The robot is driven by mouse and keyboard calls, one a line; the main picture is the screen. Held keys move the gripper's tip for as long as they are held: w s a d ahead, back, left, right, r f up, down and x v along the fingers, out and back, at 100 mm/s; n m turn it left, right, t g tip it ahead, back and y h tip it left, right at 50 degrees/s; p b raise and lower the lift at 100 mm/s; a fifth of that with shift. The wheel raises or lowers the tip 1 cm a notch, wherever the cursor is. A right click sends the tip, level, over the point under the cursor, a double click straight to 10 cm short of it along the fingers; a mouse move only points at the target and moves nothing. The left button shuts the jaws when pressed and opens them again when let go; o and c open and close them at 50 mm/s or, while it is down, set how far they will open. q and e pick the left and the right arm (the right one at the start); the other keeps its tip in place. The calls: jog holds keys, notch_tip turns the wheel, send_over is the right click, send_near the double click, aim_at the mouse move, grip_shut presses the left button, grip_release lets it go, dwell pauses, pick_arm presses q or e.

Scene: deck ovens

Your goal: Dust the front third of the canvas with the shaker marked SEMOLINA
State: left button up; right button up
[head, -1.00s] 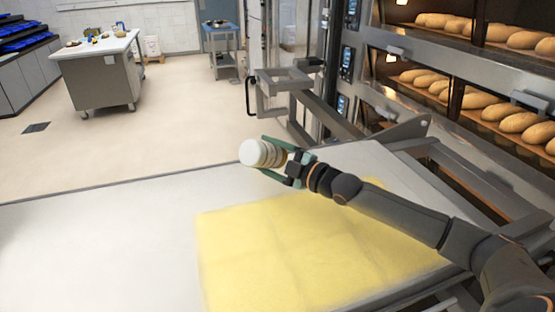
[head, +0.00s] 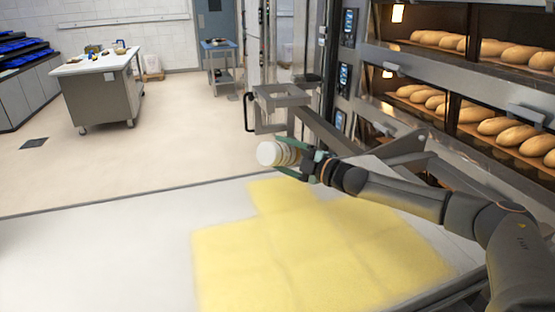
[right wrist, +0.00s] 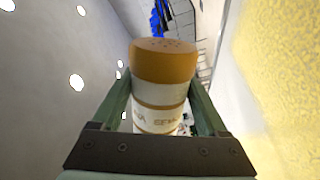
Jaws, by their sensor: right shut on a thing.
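My right gripper (head: 300,162) is shut around the shaker (head: 277,154), above the far side of the canvas. The shaker lies tipped on its side, its pale round end to the left. In the right wrist view the shaker (right wrist: 163,65) has an orange perforated cap and a pale banded body between the two green fingers (right wrist: 162,105). Its lettering is partly hidden and I cannot read it fully. The pale canvas (head: 110,245) spreads across the foreground. A yellow dusted patch (head: 300,260) covers its right part, with a stepped far-left edge. My left gripper is out of view.
Deck ovens with loaves (head: 500,127) stand at the right, behind a metal frame (head: 283,97) near the canvas's far edge. A steel worktable (head: 103,90) and a blue trolley (head: 220,60) stand farther back. The floor between is open.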

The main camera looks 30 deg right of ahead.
jog(key=n, duration=0.3)
jog(key=n+b, duration=0.1)
jog(key=n, duration=0.1)
jog(key=shift+r, duration=0.3)
jog(key=n, duration=0.2)
jog(key=r+n, duration=0.1)
jog(key=n, duration=0.2)
jog(key=shift+b, duration=0.35)
jog(key=n, duration=0.1)
jog(key=d+r+n, duration=0.1)
jog(key=n, duration=0.1)
jog(key=r+n, duration=0.1)
jog(key=n, duration=0.1)
jog(key=shift+w+d+r, duration=0.1)
jog(key=shift+w+d, duration=0.15)
jog(key=shift+w, duration=0.05)
jog(key=n, duration=0.1)
jog(key=d+r+n, duration=0.1)
jog(key=n, duration=0.1)
jog(key=shift+w, duration=0.15)
jog(key=n, duration=0.1)
jog(key=r+n, duration=0.1)
jog(key=n, duration=0.1)
jog(key=d+n+b, duration=0.1)
jog(key=shift+w+d+r+n, duration=0.1)
jog(key=shift+w+r+n, duration=0.15)
jog(key=shift+r+n, duration=0.15)
